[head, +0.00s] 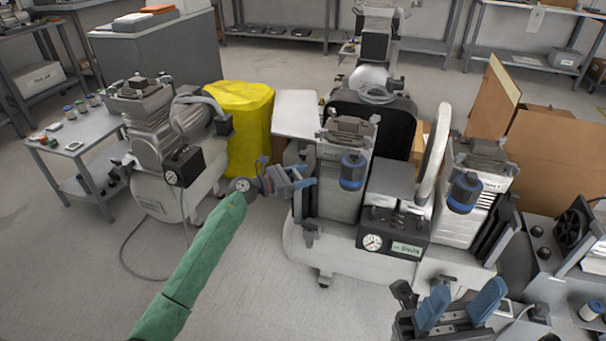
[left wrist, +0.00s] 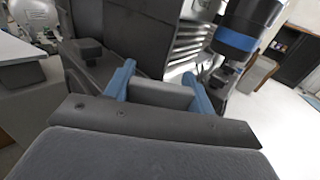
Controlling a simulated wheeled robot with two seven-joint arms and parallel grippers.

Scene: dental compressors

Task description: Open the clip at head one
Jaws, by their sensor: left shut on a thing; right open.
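The compressor's left head (head: 345,180) is a grey ribbed block with a dark top and a blue-banded filter (head: 352,170) on its front. My left gripper (head: 308,183) comes in from the left at this head's left side. In the left wrist view its blue fingers (left wrist: 160,90) are on either side of a grey, flat clip piece (left wrist: 160,95) beside the ribbed head, and the gripper is shut on it. The clip's far end is hidden. My right gripper (head: 458,308) is open and empty at the bottom right, in front of the tank.
The right head (head: 470,195) has a similar blue-banded filter (head: 464,192). A gauge box (head: 393,235) sits between the heads. Cardboard (head: 550,150) is at right.

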